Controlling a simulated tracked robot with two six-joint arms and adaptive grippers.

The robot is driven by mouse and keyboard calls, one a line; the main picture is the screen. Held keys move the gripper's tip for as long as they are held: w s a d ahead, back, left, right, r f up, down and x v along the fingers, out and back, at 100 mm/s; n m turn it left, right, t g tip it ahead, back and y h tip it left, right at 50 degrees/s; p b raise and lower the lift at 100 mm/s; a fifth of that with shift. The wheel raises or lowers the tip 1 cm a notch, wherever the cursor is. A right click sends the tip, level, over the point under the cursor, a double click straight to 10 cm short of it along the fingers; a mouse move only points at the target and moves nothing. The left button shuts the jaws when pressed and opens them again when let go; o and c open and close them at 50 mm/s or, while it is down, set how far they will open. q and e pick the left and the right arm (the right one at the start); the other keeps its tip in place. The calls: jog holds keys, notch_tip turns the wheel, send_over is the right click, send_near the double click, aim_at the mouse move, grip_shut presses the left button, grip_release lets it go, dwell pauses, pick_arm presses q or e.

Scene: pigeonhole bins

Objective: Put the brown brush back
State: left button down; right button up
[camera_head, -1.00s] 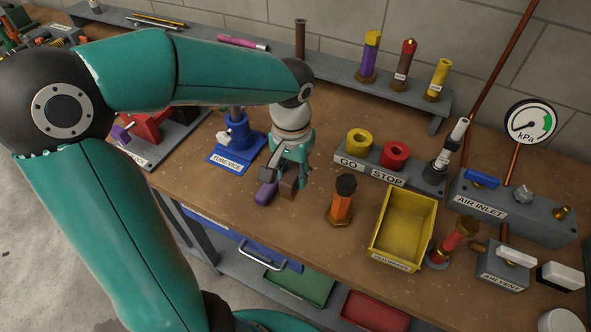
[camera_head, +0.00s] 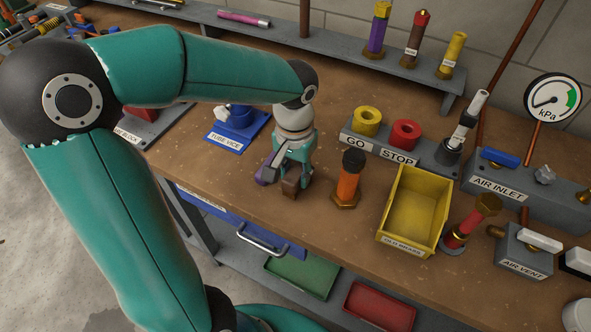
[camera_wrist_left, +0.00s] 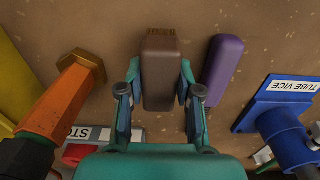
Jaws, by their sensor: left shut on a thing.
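The brown brush (camera_head: 290,187) is a small brown block with a rough bristle end. My left gripper (camera_head: 291,172) is shut on it above the front part of the bench. In the left wrist view the brush (camera_wrist_left: 160,72) sits between the two fingers (camera_wrist_left: 160,92), its bristle end pointing away from the palm. I cannot tell whether it touches the bench top. A purple block (camera_head: 266,174) lies beside it, apart from the fingers; it also shows in the left wrist view (camera_wrist_left: 222,72). My right gripper is not in view.
An orange post with a black top (camera_head: 347,188) stands close right of the gripper. Beyond it is a yellow bin (camera_head: 440,215). The GO and STOP block (camera_head: 385,143) and blue tube vice (camera_head: 240,122) stand behind. A raised shelf (camera_head: 330,52) runs along the back.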

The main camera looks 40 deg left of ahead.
aim_at(295, 172)
pick_arm(q)
jog(key=shift+f+b, duration=0.4)
jog(key=shift+f, duration=0.2)
dwell(0.5)
jog(key=c, duration=1.1)
grip_release()
jog(key=o, duration=0.6)
jog(key=shift+c, duration=0.2)
jog(key=shift+r, duration=0.15)
jog(key=shift+r+p, duration=3.35)
jog(key=shift+r, duration=0.6)
jog(key=shift+s+f, duration=0.1)
